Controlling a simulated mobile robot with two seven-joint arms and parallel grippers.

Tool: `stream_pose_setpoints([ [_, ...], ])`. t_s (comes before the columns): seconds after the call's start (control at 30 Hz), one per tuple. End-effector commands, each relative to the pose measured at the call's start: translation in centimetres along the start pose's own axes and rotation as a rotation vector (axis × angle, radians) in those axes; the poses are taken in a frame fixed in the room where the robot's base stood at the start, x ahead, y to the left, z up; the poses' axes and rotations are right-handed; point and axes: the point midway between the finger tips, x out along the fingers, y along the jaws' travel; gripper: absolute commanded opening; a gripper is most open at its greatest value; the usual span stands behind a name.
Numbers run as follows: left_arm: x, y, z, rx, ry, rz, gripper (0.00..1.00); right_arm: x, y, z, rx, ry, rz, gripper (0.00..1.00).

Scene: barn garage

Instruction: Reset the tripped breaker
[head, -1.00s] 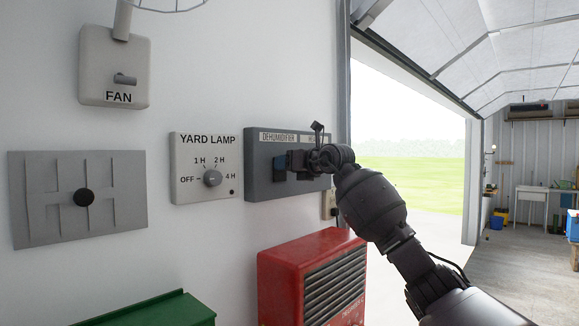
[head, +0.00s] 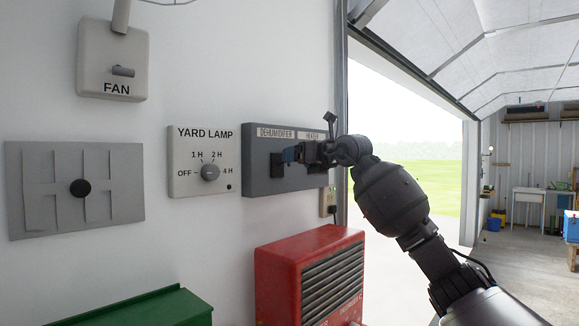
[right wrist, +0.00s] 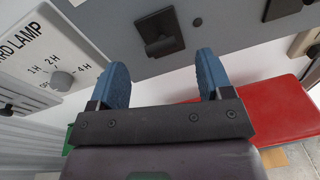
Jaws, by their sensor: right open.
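The grey breaker panel (head: 258,185) is on the white wall, with labels DEHUMIDIFIER and HEATER. The dark dehumidifier breaker (head: 278,171) is on its left half; it also shows in the right wrist view (right wrist: 160,34), just beyond the gap between my fingertips. The heater breaker (right wrist: 284,8) is cut off at that view's top edge; in the head view my gripper partly covers it. Which breaker is tripped I cannot tell. My right gripper (head: 299,153) is in front of the panel, its blue fingers (right wrist: 162,68) apart with nothing between them. My left gripper is not in view.
Left of the panel are the yard lamp timer dial (head: 209,172), a fan switch box (head: 112,60) and a grey plate with a black knob (head: 80,188). A red heater (head: 290,262) and a green box (head: 150,305) are below. The open doorway is right.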

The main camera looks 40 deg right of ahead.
Motion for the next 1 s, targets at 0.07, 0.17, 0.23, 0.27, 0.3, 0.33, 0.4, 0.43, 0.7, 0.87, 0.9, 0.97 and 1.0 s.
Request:
stream_pose_setpoints([
  [0.07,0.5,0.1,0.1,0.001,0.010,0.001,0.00,-1.5,-0.1,-0.3,-0.004,0.000,-0.003,0.73],
  [0.17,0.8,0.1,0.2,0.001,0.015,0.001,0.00,-3.0,0.0,-0.3,-0.004,0.001,-0.001,0.73],
  [0.23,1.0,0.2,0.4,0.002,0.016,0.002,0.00,-3.8,-0.1,-0.3,-0.002,0.002,-0.002,0.73],
  [0.27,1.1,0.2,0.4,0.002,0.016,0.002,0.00,-4.2,-0.1,-0.2,-0.002,0.002,-0.001,0.73],
  [0.3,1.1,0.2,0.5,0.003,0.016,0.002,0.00,-4.5,0.0,-0.2,-0.002,0.002,0.000,0.73],
  [0.33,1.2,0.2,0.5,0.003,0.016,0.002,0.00,-4.7,0.0,-0.2,-0.002,0.002,0.000,0.73],
  [0.4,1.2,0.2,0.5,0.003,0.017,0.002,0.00,-5.1,0.0,-0.2,0.000,0.001,0.000,0.73],
  [0.43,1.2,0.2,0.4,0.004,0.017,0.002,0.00,-5.2,0.0,-0.1,0.000,0.001,0.000,0.73],
  [0.7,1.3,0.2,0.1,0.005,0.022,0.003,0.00,-5.4,0.1,0.0,0.000,0.001,0.001,0.73],
  [0.87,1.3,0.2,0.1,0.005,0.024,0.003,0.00,-5.4,0.1,0.0,0.000,0.001,0.001,0.73],
  [0.9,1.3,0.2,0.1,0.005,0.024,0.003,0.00,-5.4,0.1,0.0,0.000,0.001,0.001,0.73],
  [0.97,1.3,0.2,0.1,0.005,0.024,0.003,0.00,-5.3,0.1,0.0,0.000,0.001,0.001,0.73],
  [1.0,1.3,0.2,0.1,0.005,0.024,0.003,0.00,-5.3,0.1,0.0,0.000,0.001,0.001,0.73],
])
